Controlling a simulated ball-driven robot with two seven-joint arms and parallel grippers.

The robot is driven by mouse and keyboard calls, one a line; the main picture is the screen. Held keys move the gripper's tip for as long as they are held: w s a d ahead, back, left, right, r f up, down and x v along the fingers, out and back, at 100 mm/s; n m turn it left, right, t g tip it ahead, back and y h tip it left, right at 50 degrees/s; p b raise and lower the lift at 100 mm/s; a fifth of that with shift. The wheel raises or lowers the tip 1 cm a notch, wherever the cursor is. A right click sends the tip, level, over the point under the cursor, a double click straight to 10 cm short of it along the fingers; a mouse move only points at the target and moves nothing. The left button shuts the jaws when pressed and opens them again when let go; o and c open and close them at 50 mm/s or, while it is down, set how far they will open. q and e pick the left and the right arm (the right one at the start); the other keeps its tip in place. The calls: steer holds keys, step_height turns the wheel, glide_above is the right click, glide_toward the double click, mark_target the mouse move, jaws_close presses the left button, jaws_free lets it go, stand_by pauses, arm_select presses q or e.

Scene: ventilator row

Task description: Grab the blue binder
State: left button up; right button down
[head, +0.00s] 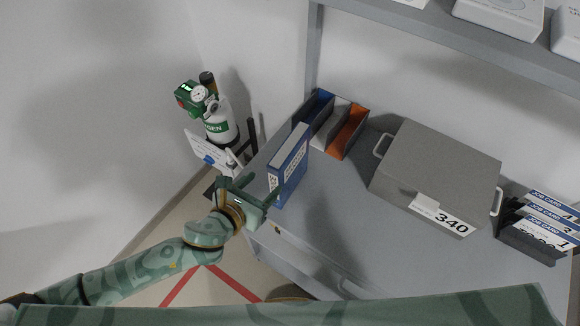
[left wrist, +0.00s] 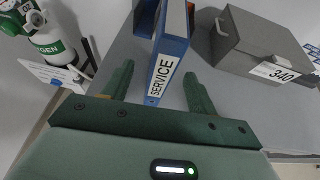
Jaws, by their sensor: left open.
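The blue binder (head: 289,165) stands upright on the grey cabinet top near its left front edge, with a white label on its spine. In the left wrist view the binder (left wrist: 170,62) reads SERVICE and lies between the spread fingers, beyond or level with their tips. My left gripper (head: 252,188) is open and empty, at the left of the binder's spine in the head view. Its two fingers also show in the left wrist view (left wrist: 158,82). I cannot tell whether a finger touches the binder. My right gripper does not show.
A file holder (head: 335,125) with blue and orange sections stands behind the binder. A grey case (head: 435,165) marked 340 is to the right, with a job card rack (head: 535,225) beyond. An oxygen cylinder (head: 220,125) stands left of the cabinet. A shelf (head: 470,40) hangs above.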

mark_target(270, 178)
arm_select(q)
steer(key=x, duration=0.3)
steer(key=shift+w, duration=0.15)
steer(key=x, duration=0.1)
steer(key=b+x, duration=0.1)
steer(key=x, duration=0.2)
steer(key=shift+d+f+b, duration=0.25)
steer(key=shift+d+b, duration=0.15)
steer(key=shift+d, duration=0.15)
steer(key=shift+w+d, duration=0.15)
steer(key=shift+w, duration=0.15)
steer(key=c, duration=1.2)
jaws_close()
steer(key=shift+r, duration=0.15)
